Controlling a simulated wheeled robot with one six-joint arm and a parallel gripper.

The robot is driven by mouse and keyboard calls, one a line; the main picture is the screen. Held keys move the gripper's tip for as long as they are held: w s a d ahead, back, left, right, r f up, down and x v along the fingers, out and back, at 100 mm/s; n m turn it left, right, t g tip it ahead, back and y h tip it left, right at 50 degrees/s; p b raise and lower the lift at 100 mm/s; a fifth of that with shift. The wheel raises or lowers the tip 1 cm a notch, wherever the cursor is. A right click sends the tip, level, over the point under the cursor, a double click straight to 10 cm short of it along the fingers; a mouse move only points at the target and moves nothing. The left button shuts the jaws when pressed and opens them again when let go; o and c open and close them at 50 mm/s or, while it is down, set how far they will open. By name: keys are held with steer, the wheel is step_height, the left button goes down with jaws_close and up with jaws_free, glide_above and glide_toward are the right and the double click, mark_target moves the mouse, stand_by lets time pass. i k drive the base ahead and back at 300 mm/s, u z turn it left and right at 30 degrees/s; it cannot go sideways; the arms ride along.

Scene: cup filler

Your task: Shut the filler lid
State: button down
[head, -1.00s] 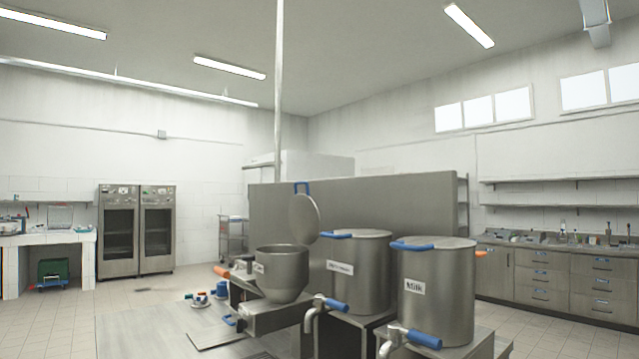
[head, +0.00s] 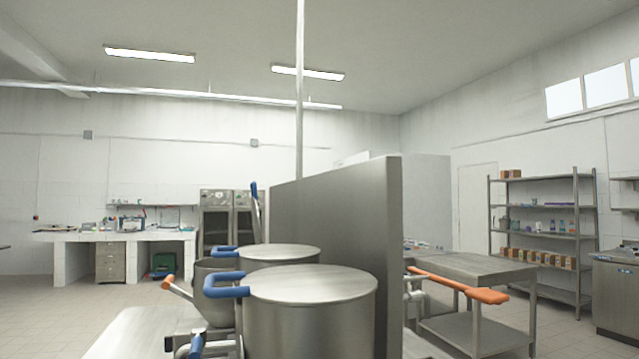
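The filler bowl (head: 205,278) is a steel bowl at the left of the group of vessels, partly hidden behind the nearer pots. Its lid (head: 256,220) stands upright and open, seen almost edge-on, with a blue handle (head: 254,190) at the top. The lid is partly covered by the partition and the pots. My gripper is not in view.
Two steel pots with shut lids and blue handles, a near pot (head: 310,325) and a farther pot (head: 280,255), stand in front of the filler. A steel partition (head: 340,205) rises behind them. A steel table (head: 470,268) and a shelf rack (head: 540,225) are at right.

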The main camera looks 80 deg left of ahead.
mark_target(257, 226)
steer(key=i, duration=0.95)
steer(key=u, duration=1.95)
